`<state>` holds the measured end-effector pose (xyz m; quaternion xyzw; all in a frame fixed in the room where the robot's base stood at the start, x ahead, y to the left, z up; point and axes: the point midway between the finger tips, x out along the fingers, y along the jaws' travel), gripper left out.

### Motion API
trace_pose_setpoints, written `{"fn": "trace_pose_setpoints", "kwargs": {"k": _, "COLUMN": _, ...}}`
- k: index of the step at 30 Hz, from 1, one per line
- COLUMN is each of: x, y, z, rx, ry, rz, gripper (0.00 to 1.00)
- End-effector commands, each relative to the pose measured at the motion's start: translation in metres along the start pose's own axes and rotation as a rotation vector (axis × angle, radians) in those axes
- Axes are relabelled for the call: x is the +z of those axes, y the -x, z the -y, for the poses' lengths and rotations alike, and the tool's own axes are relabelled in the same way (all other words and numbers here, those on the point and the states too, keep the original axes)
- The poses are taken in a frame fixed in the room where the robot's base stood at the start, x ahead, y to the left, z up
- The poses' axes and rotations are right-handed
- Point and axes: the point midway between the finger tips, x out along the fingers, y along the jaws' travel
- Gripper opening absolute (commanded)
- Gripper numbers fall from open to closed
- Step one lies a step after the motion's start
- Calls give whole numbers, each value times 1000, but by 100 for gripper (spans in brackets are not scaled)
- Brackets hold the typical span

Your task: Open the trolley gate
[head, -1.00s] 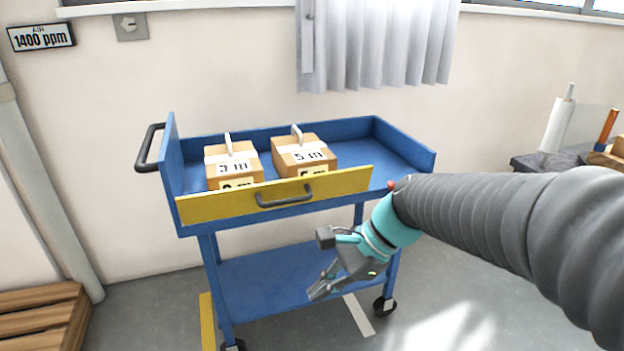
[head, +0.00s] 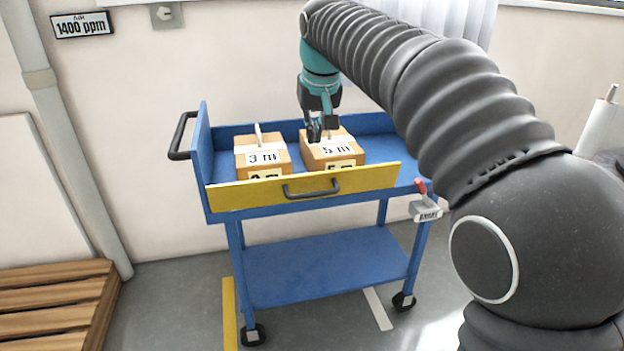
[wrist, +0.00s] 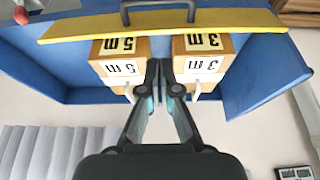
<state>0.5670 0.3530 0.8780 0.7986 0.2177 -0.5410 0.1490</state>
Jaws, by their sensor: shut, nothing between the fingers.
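The blue trolley (head: 225,215) has a yellow gate (head: 232,196) standing upright along its front edge. A dark handle (head: 311,188) is on the gate's face. In the wrist view the gate (wrist: 80,31) crosses the top, with its handle (wrist: 158,6) at the edge. My gripper (head: 320,134) points down over the trolley's top tray, behind the gate and near the 5 m box (head: 345,151). In the wrist view its fingertips (wrist: 159,66) are together with nothing between them, and it is apart from the gate handle.
A 3 m box (head: 262,158) stands left of the 5 m box; both have white loops on top. A red lever on a grey labelled block (head: 426,210) is at the trolley's right front corner. Wooden pallets (head: 60,300) lie at lower left. The lower shelf is empty.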

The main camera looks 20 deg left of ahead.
Motion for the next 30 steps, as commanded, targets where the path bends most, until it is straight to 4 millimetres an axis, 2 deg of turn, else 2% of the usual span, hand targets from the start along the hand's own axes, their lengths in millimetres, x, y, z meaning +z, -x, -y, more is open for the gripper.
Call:
{"fn": "trace_pose_setpoints", "kwargs": {"k": 5, "x": 1, "y": -9, "z": 0, "rx": -2, "ry": 22, "rz": 2, "gripper": 0}}
{"fn": "trace_pose_setpoints", "kwargs": {"k": 8, "x": 1, "y": -23, "z": 0, "rx": -2, "ry": 21, "rz": 4, "gripper": 0}}
{"fn": "trace_pose_setpoints", "kwargs": {"k": 21, "x": 2, "y": -104, "z": 1, "rx": -3, "ry": 19, "rz": 3, "gripper": 0}}
{"fn": "trace_pose_setpoints", "kwargs": {"k": 30, "x": 26, "y": -125, "z": 0, "rx": -3, "ry": 19, "rz": 1, "gripper": 0}}
